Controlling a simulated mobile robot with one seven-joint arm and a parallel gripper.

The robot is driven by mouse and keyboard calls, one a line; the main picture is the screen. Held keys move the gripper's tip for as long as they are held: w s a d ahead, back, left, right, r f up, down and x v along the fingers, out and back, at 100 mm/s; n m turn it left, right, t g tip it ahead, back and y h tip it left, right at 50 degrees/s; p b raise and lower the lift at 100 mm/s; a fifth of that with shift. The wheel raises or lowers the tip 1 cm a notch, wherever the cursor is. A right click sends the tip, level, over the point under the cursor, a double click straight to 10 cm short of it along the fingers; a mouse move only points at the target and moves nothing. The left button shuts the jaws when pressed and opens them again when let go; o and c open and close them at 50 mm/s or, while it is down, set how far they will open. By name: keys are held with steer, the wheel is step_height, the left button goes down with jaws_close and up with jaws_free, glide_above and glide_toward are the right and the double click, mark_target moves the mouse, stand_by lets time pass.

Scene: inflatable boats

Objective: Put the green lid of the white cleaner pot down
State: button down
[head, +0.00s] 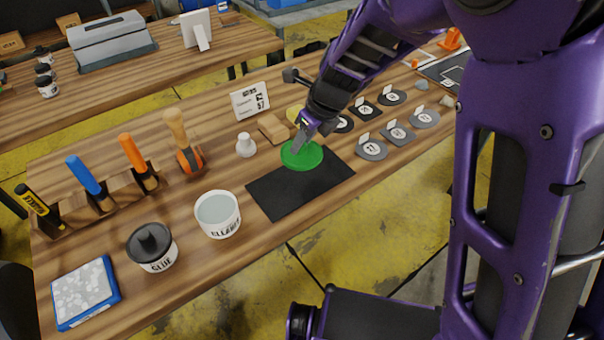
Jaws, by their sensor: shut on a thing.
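The green lid (303,157) is a round disc at the far end of the black mat (290,194). My gripper (298,142) is above it and shut on it, with the fingers at the lid's upper side. I cannot tell whether the lid touches the mat or hangs just above it. The white cleaner pot (218,215) stands upright and open on the wooden table, left of the mat. Its inside looks pale grey. My arm hides part of the table behind the gripper.
A glue pot (151,247) with a black lid stands left of the cleaner pot. A white knob-shaped thing (246,145) and a wooden block (273,129) are close to the lid. Several grey patches (372,149) lie to the right. The near part of the black mat is bare.

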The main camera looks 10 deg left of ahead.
step_height(320, 180, down, 8)
steer(key=b, duration=0.2)
steer(key=shift+f+b, duration=0.15)
steer(key=shift+b, duration=0.2)
steer(key=shift+f, duration=0.15)
steer(key=c, duration=0.6)
jaws_free()
steer(key=shift+c, duration=0.2)
steer(key=p+v, duration=0.3)
steer(key=v, duration=0.9)
steer(key=shift+p, duration=0.4)
